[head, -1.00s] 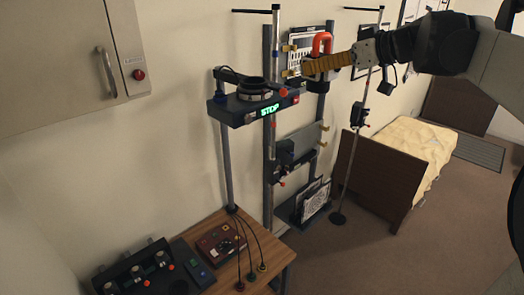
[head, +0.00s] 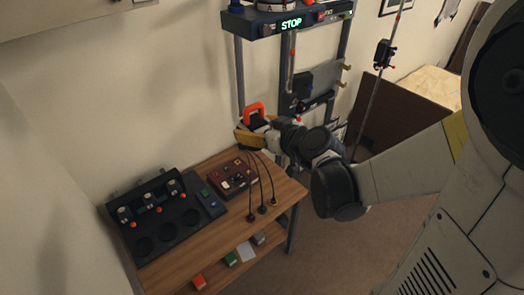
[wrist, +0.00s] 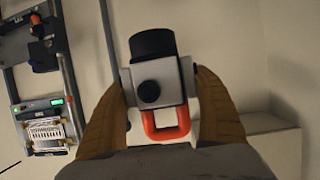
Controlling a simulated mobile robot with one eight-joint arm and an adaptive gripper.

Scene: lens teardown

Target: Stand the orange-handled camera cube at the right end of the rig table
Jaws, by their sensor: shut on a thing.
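The camera cube (wrist: 158,82) is a light grey block with a black lens barrel, a black side knob and an orange loop handle (wrist: 166,122). In the wrist view my gripper (wrist: 160,88) is shut on it, one yellow-brown finger on each side. In the head view the orange handle (head: 254,111) shows above my gripper (head: 250,135), and most of the cube is hidden by the fingers. It is held in the air above the back of the wooden rig table (head: 212,244). I cannot tell its exact height over the table.
A black panel with knobs (head: 160,222) fills the table's left part. A dark red box (head: 233,178) and several upright cables (head: 262,208) stand toward the right end. Small boxes (head: 230,258) lie on the lower shelf.

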